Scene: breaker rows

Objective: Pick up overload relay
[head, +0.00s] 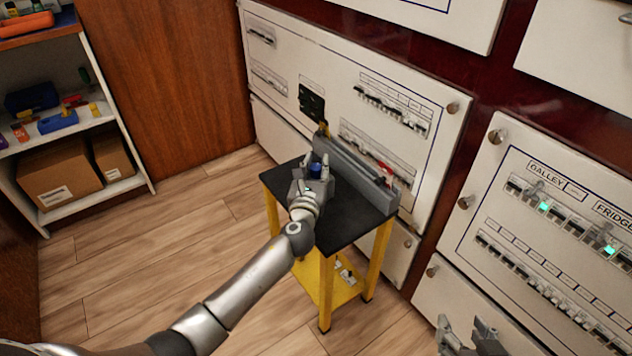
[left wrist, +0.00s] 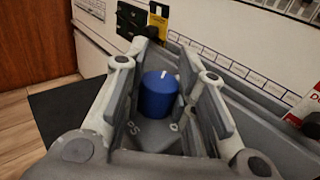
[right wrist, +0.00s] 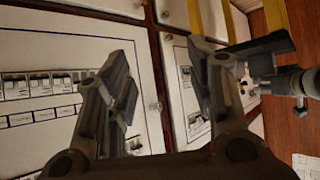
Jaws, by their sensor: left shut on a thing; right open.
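The overload relay, a grey body with a round blue dial (left wrist: 158,95), sits between the fingers of my left gripper (head: 316,168). In the left wrist view the fingers stand on both sides of the grey body (left wrist: 150,136), which has partly covered white lettering. I cannot tell whether its underside touches the tabletop. My right gripper (head: 464,324) is open and empty at the lower right; its spread fingers also show in the right wrist view (right wrist: 160,62).
The yellow-legged table (head: 345,230) stands before a white breaker panel (head: 300,55). A long grey block (head: 350,168) runs along its back edge, with a red-and-white tag (head: 384,174) at the right. Another breaker panel (head: 500,235) is at right. Shelves with boxes (head: 60,185) stand left.

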